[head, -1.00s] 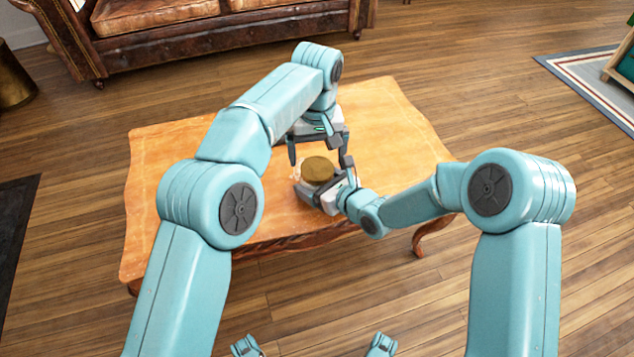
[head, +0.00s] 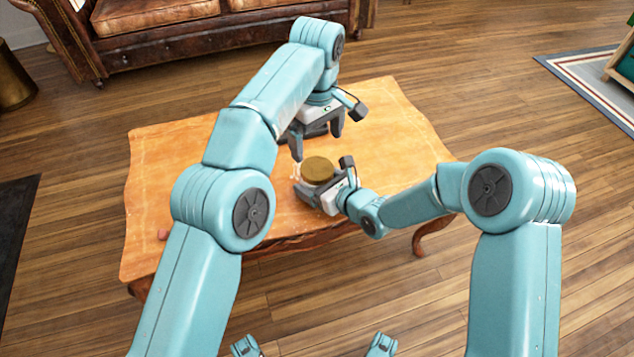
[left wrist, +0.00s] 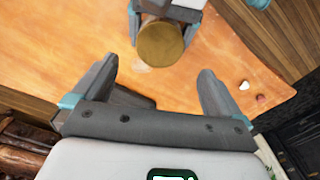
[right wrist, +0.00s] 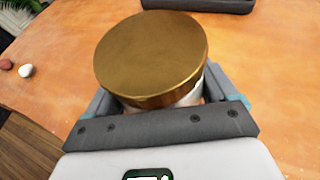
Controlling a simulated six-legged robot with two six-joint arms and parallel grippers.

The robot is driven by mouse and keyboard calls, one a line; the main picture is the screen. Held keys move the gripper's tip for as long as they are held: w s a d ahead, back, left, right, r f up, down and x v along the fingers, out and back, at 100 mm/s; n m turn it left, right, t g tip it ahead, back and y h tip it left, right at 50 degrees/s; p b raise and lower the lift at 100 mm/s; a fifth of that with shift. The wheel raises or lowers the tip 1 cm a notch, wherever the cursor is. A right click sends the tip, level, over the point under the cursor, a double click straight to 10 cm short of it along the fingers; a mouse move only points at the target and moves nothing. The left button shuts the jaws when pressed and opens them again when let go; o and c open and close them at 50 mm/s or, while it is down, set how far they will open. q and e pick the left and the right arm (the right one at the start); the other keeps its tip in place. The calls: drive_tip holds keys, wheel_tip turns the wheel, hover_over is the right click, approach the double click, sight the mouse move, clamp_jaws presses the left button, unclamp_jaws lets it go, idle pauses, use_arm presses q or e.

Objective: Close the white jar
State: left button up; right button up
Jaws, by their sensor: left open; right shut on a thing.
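The jar's round gold-brown lid (head: 317,168) is on top of the white jar (right wrist: 190,98), and only a strip of the white body shows below it in the right wrist view. I cannot tell how tightly the lid sits. My right gripper (head: 322,182) is shut around the jar's body and holds it upright over the front part of the table. My left gripper (head: 317,143) is open and empty, above and behind the jar and apart from the lid. The lid (left wrist: 160,43) also shows beyond the open left fingers in the left wrist view.
The orange wooden table (head: 385,130) has free room on its left and right. A small reddish piece (left wrist: 262,99) and a white piece (left wrist: 244,85) lie near one edge. A leather sofa (head: 190,25) stands behind.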

sight(317, 167)
use_arm(q)
drive_tip(key=shift+f, duration=4.05)
drive_tip(key=c, duration=1)
drive_tip(key=m, duration=0.6)
drive_tip(key=shift+m, duration=0.3)
drive_tip(key=shift+c, duration=0.2)
drive_tip(key=o, duration=1)
